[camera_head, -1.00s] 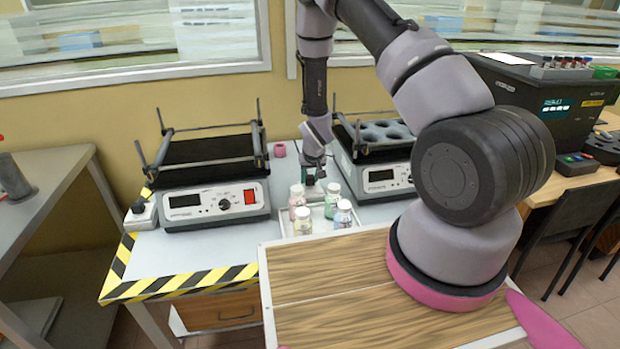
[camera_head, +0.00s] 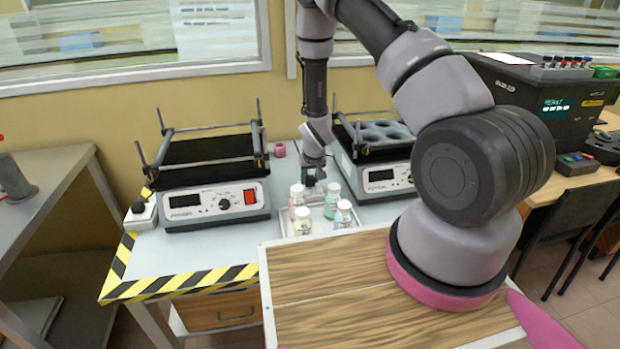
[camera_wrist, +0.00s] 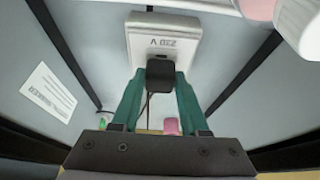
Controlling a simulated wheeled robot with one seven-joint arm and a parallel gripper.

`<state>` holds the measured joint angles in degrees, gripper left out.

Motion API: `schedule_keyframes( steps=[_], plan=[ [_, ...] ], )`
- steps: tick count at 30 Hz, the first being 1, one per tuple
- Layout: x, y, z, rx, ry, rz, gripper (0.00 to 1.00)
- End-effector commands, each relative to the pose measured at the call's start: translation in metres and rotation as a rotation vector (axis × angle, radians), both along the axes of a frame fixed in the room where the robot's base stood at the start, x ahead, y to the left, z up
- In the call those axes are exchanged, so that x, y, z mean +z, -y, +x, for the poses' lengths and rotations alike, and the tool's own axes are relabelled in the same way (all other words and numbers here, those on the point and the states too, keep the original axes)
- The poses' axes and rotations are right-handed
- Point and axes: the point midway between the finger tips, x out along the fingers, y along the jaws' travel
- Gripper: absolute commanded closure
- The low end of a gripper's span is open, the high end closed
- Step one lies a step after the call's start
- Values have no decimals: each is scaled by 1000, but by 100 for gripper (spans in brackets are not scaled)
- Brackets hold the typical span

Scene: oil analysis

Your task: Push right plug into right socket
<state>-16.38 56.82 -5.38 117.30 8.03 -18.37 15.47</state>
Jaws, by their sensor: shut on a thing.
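My gripper (camera_wrist: 160,80) has green fingers shut on a black plug (camera_wrist: 160,70) in the wrist view, with a thin dark cable trailing from it. The plug is right against the near part of a white socket box (camera_wrist: 163,38) with dark print on it. I cannot tell how deep the plug sits. In the head view my gripper (camera_head: 312,178) is low over the table, between the two machines and behind the bottles. The plug and this socket are hard to make out there. Another white socket box (camera_head: 143,216) with a black plug (camera_head: 138,207) sits at the left.
Several capped bottles (camera_head: 331,203) stand on a tray in front of my gripper. One machine (camera_head: 214,205) stands to the left and another (camera_head: 385,177) to the right, close to it. A pink ring (camera_head: 280,150) lies behind. The table's left front is clear.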

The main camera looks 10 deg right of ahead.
Motion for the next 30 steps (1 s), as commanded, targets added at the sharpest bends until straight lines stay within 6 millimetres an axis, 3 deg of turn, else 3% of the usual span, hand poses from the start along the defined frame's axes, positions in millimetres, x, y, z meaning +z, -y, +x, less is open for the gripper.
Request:
schedule_keyframes(
  steps=[11,12,15,25,30],
  plan=[
    [-8,0,0,0,-1,0,100],
    [-8,0,0,0,-1,0,52],
    [-8,0,0,0,-1,0,21],
    [-6,0,-1,0,0,0,21],
    [13,-1,-8,0,2,1,21]
  ],
)
